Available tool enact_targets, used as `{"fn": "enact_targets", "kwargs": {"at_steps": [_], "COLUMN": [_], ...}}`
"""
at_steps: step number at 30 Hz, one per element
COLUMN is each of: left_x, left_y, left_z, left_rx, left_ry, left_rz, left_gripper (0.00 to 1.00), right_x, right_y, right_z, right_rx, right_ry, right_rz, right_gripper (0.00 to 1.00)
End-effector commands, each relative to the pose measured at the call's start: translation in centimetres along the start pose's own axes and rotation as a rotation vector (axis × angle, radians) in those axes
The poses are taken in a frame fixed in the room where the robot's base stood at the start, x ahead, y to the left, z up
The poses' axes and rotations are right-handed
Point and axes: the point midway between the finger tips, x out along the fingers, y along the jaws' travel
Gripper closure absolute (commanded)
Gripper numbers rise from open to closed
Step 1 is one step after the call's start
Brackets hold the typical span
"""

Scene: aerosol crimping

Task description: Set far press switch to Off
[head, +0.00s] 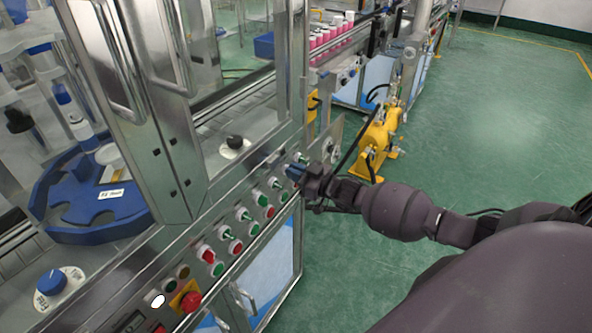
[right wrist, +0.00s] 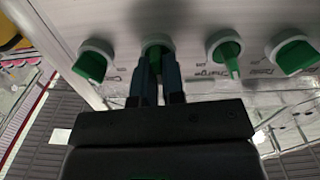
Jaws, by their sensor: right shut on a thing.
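A row of green rotary switches runs along the machine's front panel (head: 215,255). My right gripper (head: 297,173) is at the far end of this panel. In the right wrist view its two blue-grey fingers (right wrist: 156,75) are shut on a green switch knob (right wrist: 156,48), which they partly cover. Other green knobs show beside it: one to the left (right wrist: 91,65) and two to the right (right wrist: 228,57). The knob's exact setting and its label are hidden by the fingers. My left gripper is out of view.
A red mushroom button (head: 190,301) and several round buttons sit on the near part of the panel. A blue star wheel (head: 75,200) is at the left. A yellow pump-like unit (head: 376,140) stands on the green floor beyond my arm. Floor to the right is clear.

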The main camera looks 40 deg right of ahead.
Motion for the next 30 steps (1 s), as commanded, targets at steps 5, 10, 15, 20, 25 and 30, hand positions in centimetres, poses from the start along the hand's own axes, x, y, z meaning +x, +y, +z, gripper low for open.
{"fn": "enact_targets", "kwargs": {"at_steps": [5,10,15,20,25,30], "left_x": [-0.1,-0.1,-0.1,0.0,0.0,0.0], "left_y": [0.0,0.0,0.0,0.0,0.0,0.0], "left_z": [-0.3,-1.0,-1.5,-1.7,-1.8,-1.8], "left_rx": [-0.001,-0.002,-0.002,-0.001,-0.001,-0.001], "left_ry": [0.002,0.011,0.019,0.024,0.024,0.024], "left_rz": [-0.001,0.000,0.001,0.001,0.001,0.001], "left_gripper": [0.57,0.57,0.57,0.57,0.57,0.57], "right_x": [0.0,0.0,-0.1,-0.1,0.0,0.0], "right_y": [-0.1,-0.3,-0.3,-0.3,-0.4,-0.4], "right_z": [-0.1,0.0,0.1,0.1,0.1,0.1], "right_rx": [-0.151,-0.269,-0.355,-0.403,-0.427,-0.432], "right_ry": [0.001,0.000,-0.001,0.000,0.000,-0.001], "right_rz": [0.001,0.001,0.000,0.000,0.000,0.000], "right_gripper": [1.00,1.00,1.00,1.00,1.00,1.00]}}
